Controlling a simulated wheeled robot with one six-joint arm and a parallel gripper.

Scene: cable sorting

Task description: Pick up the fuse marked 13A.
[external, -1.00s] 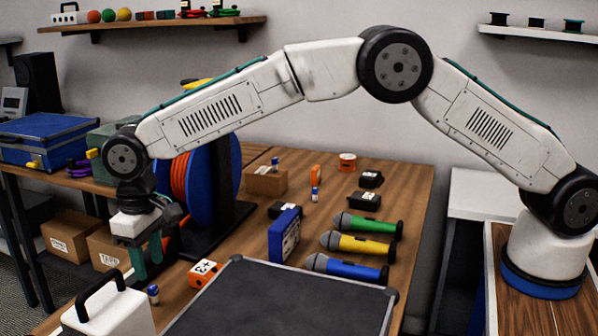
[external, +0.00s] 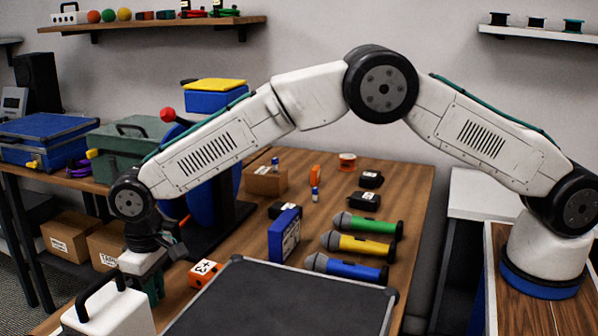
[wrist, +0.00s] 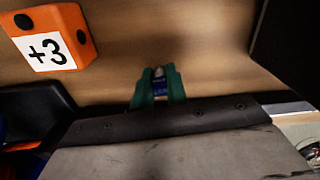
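A small blue fuse (wrist: 160,87) with a pale end stands between the two green fingertips of my gripper (wrist: 159,92) in the wrist view. Its marking is too small to read. In the external view my gripper (external: 153,289) is low at the table's front left, and its fingertips and this fuse are mostly hidden. I cannot tell whether the fingers touch the fuse. Two similar small blue-and-white fuses stand further back, one on the table (external: 315,194) and one on a cardboard box (external: 275,164). Their markings are unreadable too.
An orange block marked +3 (external: 205,273) is close on the right of my gripper, also in the wrist view (wrist: 48,38). A white case with a black handle (external: 110,313) is in front. A dark tray (external: 280,300), a blue box (external: 284,236) and several microphones lie to the right.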

